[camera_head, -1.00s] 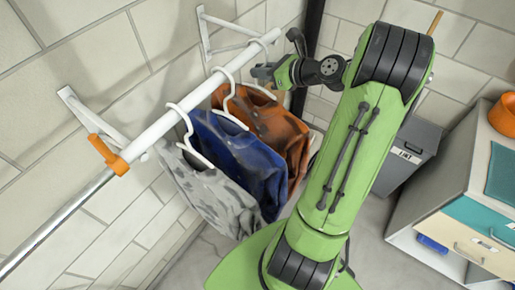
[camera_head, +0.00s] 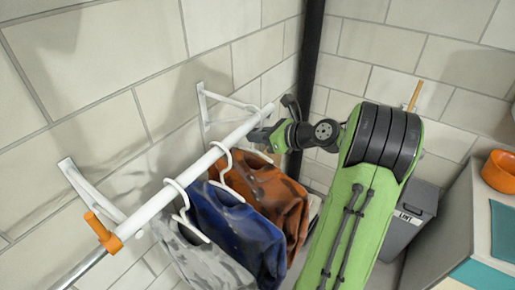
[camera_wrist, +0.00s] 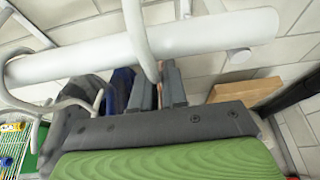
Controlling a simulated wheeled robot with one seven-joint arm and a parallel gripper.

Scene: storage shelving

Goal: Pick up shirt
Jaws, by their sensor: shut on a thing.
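Three shirts hang on white hangers from a white rod (camera_head: 150,205) in the head view. The orange shirt (camera_head: 268,195) is nearest the rod's far end, the blue shirt (camera_head: 235,230) is in the middle, and the grey patterned shirt (camera_head: 203,262) is nearest me. My gripper (camera_head: 258,137) is at the rod beside the orange shirt, shut on its hanger, whose hook it hides. In the wrist view, my gripper's fingers (camera_wrist: 158,88) close around a white hanger hook (camera_wrist: 139,38) just below the rod. The blue shirt (camera_wrist: 122,88) shows partly behind the fingers.
White wall brackets (camera_head: 92,190) hold the rod close to the tiled wall. An orange clamp (camera_head: 104,235) sits on its near end. A dark post (camera_head: 308,75) stands in the corner. A grey LINT bin (camera_head: 405,225) and a cabinet with an orange bowl (camera_head: 499,170) are at right.

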